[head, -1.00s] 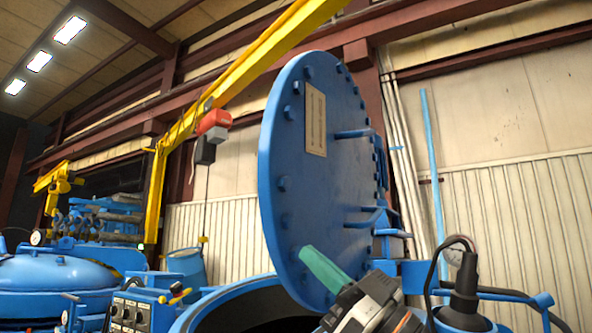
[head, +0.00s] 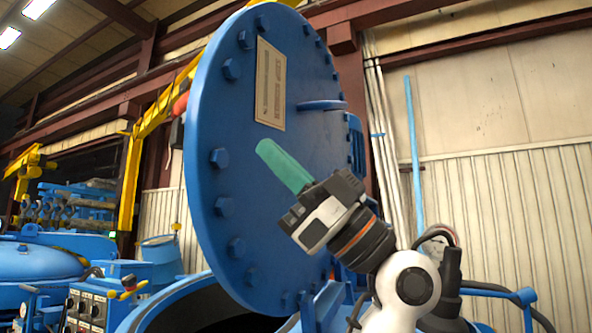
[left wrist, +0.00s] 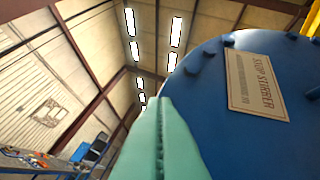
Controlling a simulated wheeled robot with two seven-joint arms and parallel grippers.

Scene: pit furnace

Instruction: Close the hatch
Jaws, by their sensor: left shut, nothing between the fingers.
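The hatch (head: 235,205) is a big round blue lid with bolts around its edge and a pale label plate (head: 270,85). It stands open, nearly upright, above the dark round mouth of a blue vessel, whose rim (head: 150,308) shows at the bottom of the head view. My left gripper (head: 265,148), with green fingers, is shut and empty in front of the hatch's face. In the left wrist view the shut fingers (left wrist: 160,105) overlap the hatch (left wrist: 205,105), left of its label. I cannot tell whether they touch it. My right gripper is not in view.
A control box (head: 90,308) with knobs stands at the lower left, near another blue domed vessel (head: 35,262). A yellow crane post (head: 130,180) stands behind.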

